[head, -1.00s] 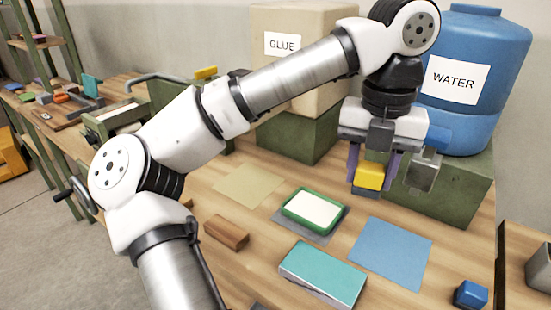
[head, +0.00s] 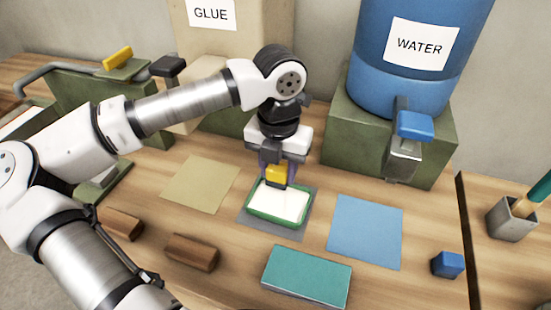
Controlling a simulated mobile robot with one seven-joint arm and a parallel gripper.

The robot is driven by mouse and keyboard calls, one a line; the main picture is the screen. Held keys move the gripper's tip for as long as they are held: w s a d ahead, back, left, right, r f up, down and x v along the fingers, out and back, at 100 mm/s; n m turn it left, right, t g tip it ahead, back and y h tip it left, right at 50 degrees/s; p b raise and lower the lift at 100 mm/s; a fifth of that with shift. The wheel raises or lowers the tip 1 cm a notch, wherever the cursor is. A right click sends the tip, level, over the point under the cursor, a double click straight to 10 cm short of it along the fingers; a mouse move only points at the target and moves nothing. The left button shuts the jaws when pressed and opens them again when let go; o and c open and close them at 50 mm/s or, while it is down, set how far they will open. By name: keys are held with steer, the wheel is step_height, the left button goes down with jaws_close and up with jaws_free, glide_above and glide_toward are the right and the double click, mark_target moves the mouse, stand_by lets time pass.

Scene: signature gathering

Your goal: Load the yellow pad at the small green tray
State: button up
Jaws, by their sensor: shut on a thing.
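The small green tray (head: 265,216) lies on a grey mat (head: 262,231) in the middle of the bench and has a white surface inside its rim. My gripper (head: 277,180) points down at the far part of the tray. It is shut on the yellow pad (head: 277,171), whose lower part looks dark. The pad is over the white surface near the far rim. I cannot tell whether it touches the surface. The finger on the right is mostly hidden behind the pad.
A tan sheet (head: 201,183) lies left of the tray and a blue sheet (head: 365,232) right. A teal block (head: 306,276) lies in front, wooden blocks (head: 192,252) front left, a blue cube (head: 447,264) at right. The WATER barrel (head: 415,80) with its tap (head: 404,160) stands behind right.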

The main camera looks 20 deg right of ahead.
steer(key=shift+s+d+f, duration=0.15)
steer(key=shift+s+f, duration=0.05)
steer(key=shift+f, duration=0.3)
steer(key=b, duration=0.3)
glide_above(279, 204)
steer(key=shift+f, duration=2.65)
steer(key=shift+f+b, duration=0.45)
steer(key=shift+b, duration=0.15)
steer(key=shift+f+b, duration=0.1)
steer(key=shift+b, duration=0.4)
stand_by(0.3)
steer(key=shift+r+p, duration=1.55)
steer(key=shift+r, duration=2)
